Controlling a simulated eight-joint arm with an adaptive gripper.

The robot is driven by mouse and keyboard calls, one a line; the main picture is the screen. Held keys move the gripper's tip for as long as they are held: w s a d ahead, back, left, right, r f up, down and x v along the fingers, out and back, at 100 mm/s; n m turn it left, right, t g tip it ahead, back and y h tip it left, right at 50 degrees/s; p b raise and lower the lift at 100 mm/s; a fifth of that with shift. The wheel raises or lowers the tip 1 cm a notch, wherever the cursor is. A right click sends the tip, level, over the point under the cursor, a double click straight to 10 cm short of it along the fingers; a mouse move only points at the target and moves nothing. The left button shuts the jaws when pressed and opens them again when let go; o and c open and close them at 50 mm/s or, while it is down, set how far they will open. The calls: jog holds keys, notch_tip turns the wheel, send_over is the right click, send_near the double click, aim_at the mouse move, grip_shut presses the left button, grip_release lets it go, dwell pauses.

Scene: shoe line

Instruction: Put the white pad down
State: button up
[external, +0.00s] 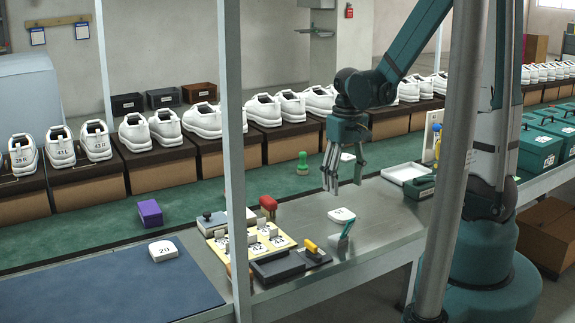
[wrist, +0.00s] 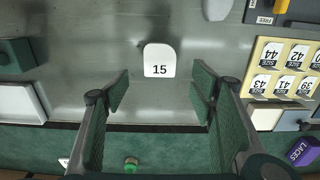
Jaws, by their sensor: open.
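A white pad marked 15 (wrist: 159,60) lies face up on the steel table in the wrist view, just beyond my fingertips. It appears in the external view (external: 342,214), with a small teal shape just below it that I cannot identify. My gripper (external: 344,184) hangs above the table, fingers pointing down. In the wrist view my gripper (wrist: 160,92) is open with nothing between its fingers, and the pad is apart from them. Another white pad, marked 20 (external: 163,250), lies on the blue mat at the left. A further small white piece (external: 347,157) lies on the green belt behind my gripper.
A yellow board of numbered pads (external: 262,240) and a dark tray (external: 277,266) stand left of my gripper. A white tray (external: 405,172) is at the right. A green knob (external: 303,163) and a purple block (external: 150,213) stand on the belt.

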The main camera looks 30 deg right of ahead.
jog(key=shift+r, duration=1.3)
jog(key=shift+r, duration=0.15)
jog(key=s+r+t, duration=0.3)
jog(key=r, duration=0.6)
jog(key=s+r+t, duration=0.4)
jog(key=r, duration=0.5)
jog(key=shift+s, duration=0.1)
jog(key=shift+o, duration=0.8)
jog(key=shift+f, duration=0.15)
